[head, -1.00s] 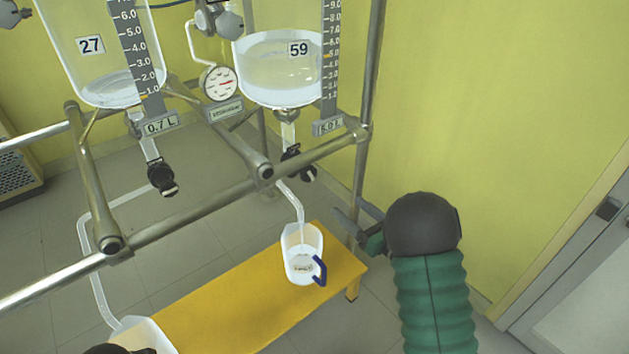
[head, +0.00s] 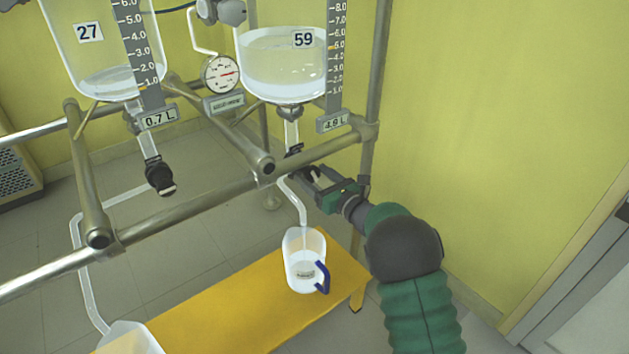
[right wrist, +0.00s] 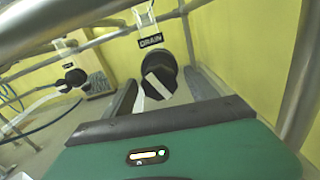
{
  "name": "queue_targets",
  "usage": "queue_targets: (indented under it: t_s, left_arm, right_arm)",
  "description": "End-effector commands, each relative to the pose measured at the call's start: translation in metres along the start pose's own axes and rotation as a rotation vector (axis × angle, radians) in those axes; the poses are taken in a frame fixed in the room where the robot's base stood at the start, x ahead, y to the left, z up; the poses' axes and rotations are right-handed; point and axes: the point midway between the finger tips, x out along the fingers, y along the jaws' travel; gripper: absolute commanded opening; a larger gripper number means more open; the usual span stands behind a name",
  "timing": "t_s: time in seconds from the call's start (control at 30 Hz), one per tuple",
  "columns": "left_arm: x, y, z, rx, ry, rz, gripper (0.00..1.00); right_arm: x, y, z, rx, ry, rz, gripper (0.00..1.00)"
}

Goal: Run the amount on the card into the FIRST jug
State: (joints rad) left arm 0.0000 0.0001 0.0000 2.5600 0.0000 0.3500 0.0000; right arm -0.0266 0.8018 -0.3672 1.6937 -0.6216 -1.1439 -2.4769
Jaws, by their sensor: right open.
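Reactor 59 (head: 285,70) holds clear liquid, and its display (head: 333,122) reads about 4.9 L. Its drain valve (head: 293,150) is partly hidden in the head view. In the right wrist view the black valve knob (right wrist: 159,74), under a DRAIN label, sits between my fingers. My right gripper (head: 314,186) is open at this valve; contact cannot be told. A tube runs down into a jug (head: 303,268) with a blue handle on the yellow bench. The jug's label is too small to read. Another jug (head: 130,340) is cut off at bottom left. No card is readable.
Reactor 27 (head: 105,55) reads 0.7 L, with its own black drain valve (head: 160,178). A steel frame rail (head: 195,209) crosses in front. A gauge (head: 221,74) hangs between the reactors. The yellow bench (head: 230,315) has free room between the jugs.

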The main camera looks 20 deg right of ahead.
Motion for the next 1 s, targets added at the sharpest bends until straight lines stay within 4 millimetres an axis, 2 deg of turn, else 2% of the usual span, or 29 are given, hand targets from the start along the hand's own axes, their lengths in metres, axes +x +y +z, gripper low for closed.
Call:
queue_targets:
  t_s: [0.2, 0.23, 0.7, 1.0]
  left_arm:
    - [-0.0003, 0.0000, -0.0002, 0.000, 0.000, 0.000, 0.36]
    - [-0.0003, 0.0000, -0.0002, 0.000, 0.000, 0.000, 0.36]
    - [-0.0003, 0.0000, -0.0001, 0.000, 0.000, 0.000, 0.36]
    - [-0.0016, 0.0000, -0.0004, 0.000, 0.000, 0.000, 0.36]
  right_arm:
    - [0.0007, 0.0002, 0.0002, 0.001, 0.001, 0.000, 0.67]
    - [0.0007, 0.0002, 0.0001, 0.000, 0.001, 0.000, 0.64]
    - [0.0003, -0.0002, -0.0001, 0.000, 0.001, 0.000, 0.04]
    - [0.0002, -0.0006, 0.0000, 0.038, 0.001, -0.001, 0.04]
